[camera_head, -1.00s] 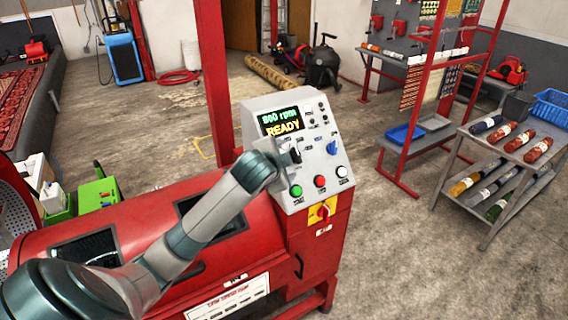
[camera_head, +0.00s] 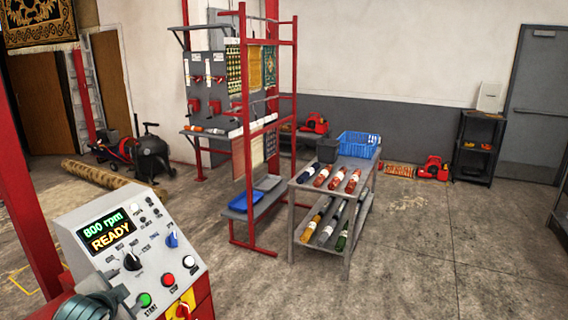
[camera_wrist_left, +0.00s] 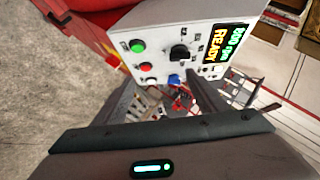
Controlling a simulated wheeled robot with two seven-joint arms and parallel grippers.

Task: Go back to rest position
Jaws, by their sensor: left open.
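The control panel (camera_head: 130,250) of the red machine stands at the lower left in the head view. Its screen (camera_head: 107,231) reads 800 rpm READY. It has a black knob (camera_head: 132,262), a blue knob (camera_head: 171,240), and green, red and white buttons. My left gripper (camera_head: 118,298) is partly seen at the bottom left, in front of the panel's lower left corner. In the left wrist view its two fingers (camera_wrist_left: 165,95) are apart with nothing between them, and the panel (camera_wrist_left: 160,40) is beyond them. My right gripper is not in view.
A red post (camera_head: 30,220) rises at the left. The floor (camera_head: 430,250) at the right is clear.

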